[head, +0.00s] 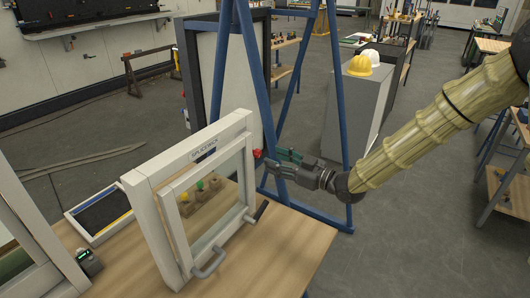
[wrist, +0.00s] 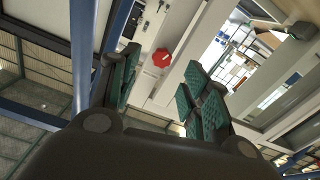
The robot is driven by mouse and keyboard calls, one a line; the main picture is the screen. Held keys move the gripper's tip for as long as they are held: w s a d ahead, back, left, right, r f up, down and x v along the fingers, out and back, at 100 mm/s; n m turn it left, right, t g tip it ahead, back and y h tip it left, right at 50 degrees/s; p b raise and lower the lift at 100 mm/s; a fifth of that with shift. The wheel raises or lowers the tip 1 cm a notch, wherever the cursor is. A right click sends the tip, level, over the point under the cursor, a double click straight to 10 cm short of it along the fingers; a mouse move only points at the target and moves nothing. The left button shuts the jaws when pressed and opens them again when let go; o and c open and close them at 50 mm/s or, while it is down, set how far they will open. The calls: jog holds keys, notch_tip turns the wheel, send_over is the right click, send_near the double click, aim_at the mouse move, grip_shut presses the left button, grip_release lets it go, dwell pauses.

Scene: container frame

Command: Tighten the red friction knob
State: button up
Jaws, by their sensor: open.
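The red friction knob (head: 257,153) sits on the right side of the white container frame (head: 158,206), near its upper right post. In the wrist view the red knob (wrist: 162,58) looks many-sided and lies ahead of the fingertips, between the two fingers in the picture. My gripper (head: 280,162) is just right of the knob in the head view, pointing left toward it. In the wrist view my gripper (wrist: 155,90) is open, with green ribbed pads and nothing between them. It appears apart from the knob.
The frame stands on a wooden table (head: 285,235). A blue trestle stand (head: 279,115) rises behind my gripper. A grey cabinet with hard hats (head: 356,110) stands behind.

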aim_at(260, 154)
jog(key=p+x, duration=0.1)
jog(key=x, duration=0.2)
jog(key=shift+a+r, duration=0.1)
jog(key=shift+a, duration=0.15)
jog(key=shift+w+a, duration=0.35)
jog(key=shift+a, duration=0.1)
jog(key=shift+c, duration=0.5)
jog(key=c, duration=0.9)
